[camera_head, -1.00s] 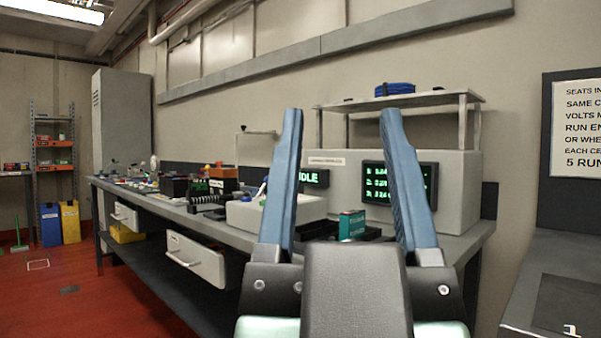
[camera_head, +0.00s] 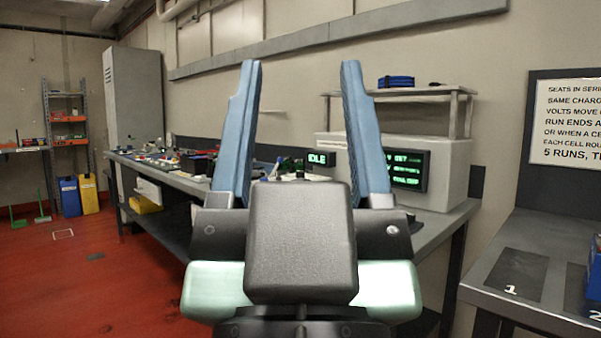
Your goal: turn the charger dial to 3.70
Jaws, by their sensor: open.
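My gripper (camera_head: 305,70) is in the middle of the head view, its two blue fingers pointing up and spread apart with nothing between them. Beyond it stands the grey charger housing (camera_head: 455,178) on the workbench. It has a small green display reading IDLE (camera_head: 321,160) and a larger screen with green text (camera_head: 407,169), partly covered by the right finger. I cannot make out the dial; my gripper hides part of the bench and of the housing front.
The long workbench (camera_head: 437,232) runs to the back left with tools on it. A sign (camera_head: 567,122) hangs at right above a second bench (camera_head: 500,235) with numbered dark pads. A grey cabinet (camera_head: 134,95) and shelf rack (camera_head: 66,125) stand back left. Red floor at left is largely clear.

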